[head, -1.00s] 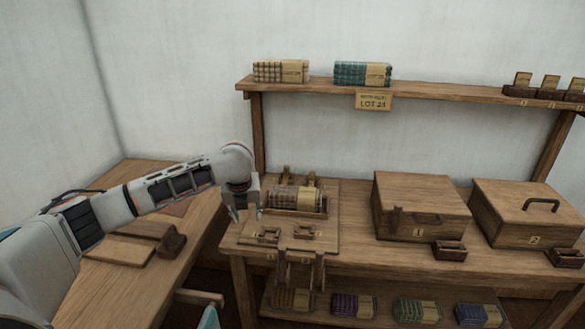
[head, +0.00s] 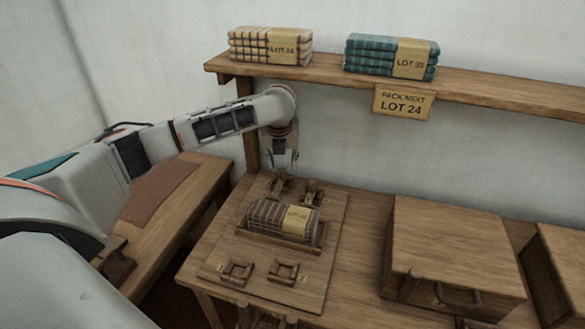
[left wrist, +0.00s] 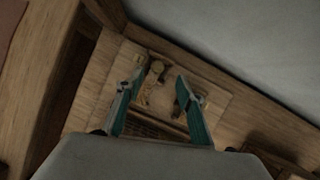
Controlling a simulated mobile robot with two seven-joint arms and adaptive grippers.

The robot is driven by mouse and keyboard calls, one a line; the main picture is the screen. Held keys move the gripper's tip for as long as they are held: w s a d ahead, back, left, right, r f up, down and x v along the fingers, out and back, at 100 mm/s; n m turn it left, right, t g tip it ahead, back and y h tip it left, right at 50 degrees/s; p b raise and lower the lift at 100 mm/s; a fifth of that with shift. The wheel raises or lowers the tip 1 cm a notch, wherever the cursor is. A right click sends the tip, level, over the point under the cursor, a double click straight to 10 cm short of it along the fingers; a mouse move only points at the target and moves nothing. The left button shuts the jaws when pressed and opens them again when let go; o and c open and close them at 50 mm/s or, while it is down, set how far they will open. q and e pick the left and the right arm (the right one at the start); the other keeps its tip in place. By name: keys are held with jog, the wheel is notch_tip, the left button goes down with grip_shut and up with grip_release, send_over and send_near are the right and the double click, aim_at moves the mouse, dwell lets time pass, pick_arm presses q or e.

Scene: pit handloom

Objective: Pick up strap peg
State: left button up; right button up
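Two small wooden peg-like pieces stand at the back of the packing board (head: 325,250), a left one (head: 280,184) and a right one (head: 313,190). I cannot tell for sure which is the strap peg. My left gripper (head: 284,160) hangs over the back of the board, above the left piece and apart from it. In the left wrist view the left gripper (left wrist: 160,76) is open and empty, its teal fingers spread. A light wooden piece (left wrist: 154,72) shows between the fingertips, lower down. A darker piece (left wrist: 180,100) is partly hidden by the right finger. My right gripper is not in view.
A striped cloth bundle (head: 268,217) labelled LOT 24 lies in a tray in the middle of the board. Two small square holders (head: 284,272) sit in front. A lidded wooden box (head: 455,240) stands to the right. A shelf (head: 330,77) with bundles runs above and behind.

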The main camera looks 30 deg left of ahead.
aim_at(281, 171)
pick_arm(q)
jog(key=shift+w+f, duration=0.2)
jog(key=shift+f, duration=0.15)
jog(key=shift+b+x, duration=0.45)
jog(key=shift+x, duration=0.7)
jog(key=x, duration=0.1)
jog(key=b+x, duration=0.1)
jog(key=x, duration=0.2)
jog(key=shift+s+a+f, duration=0.1)
jog(key=shift+a+f, duration=0.1)
jog(key=shift+a, duration=0.15)
jog(key=shift+f, duration=0.15)
jog(key=shift+c, duration=1)
jog(key=c, duration=0.8)
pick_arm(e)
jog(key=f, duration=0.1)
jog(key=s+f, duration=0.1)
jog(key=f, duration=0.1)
